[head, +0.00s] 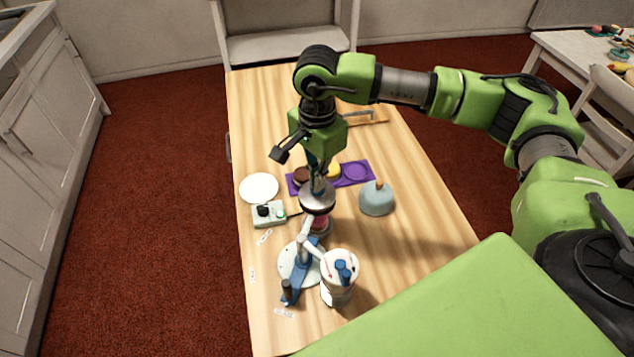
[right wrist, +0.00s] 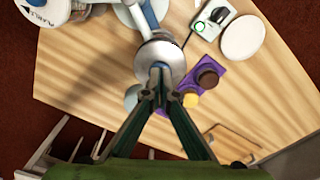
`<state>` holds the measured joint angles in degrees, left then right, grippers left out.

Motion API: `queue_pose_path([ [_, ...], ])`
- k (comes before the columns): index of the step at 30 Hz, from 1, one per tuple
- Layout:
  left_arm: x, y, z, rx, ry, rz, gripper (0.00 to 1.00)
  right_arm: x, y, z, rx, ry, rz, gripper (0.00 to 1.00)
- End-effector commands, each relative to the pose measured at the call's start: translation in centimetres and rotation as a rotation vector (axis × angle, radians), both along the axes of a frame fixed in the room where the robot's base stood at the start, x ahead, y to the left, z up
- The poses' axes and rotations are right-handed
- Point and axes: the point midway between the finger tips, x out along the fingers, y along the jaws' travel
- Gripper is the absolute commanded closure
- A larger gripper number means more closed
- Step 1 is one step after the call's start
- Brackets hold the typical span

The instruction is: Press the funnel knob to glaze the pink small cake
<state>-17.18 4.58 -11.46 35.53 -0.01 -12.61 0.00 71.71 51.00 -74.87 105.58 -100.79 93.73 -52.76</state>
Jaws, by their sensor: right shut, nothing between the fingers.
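The silver funnel (head: 318,199) is held up by a blue and white stand (head: 299,275) on the wooden table. It also shows in the right wrist view (right wrist: 172,54). The pink small cake (head: 321,224) is partly visible below the funnel; the funnel hides much of it. My right gripper (head: 317,182) points straight down at the top of the funnel with its fingers shut and nothing between them. In the right wrist view its fingertips (right wrist: 160,70) meet over the funnel. The knob is hidden behind the fingers, so contact is unclear. My left gripper is not in view.
A purple mat (head: 357,172) holds a brown cake (head: 301,175) and a yellow one (head: 333,171). A white plate (head: 259,188), a small device (head: 268,214), a light blue dome (head: 377,199) and a white container (head: 340,283) stand around the funnel. The table's right side is clear.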

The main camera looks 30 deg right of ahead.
Motion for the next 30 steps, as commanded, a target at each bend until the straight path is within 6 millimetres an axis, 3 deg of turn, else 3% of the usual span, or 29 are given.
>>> queue_pose_path([
  [24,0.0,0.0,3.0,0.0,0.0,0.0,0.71,0.0,0.0,6.5,0.0,-0.001,0.0,1.0],
  [30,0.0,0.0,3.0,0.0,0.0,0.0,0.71,0.0,0.0,6.8,0.0,0.0,0.0,1.0],
])
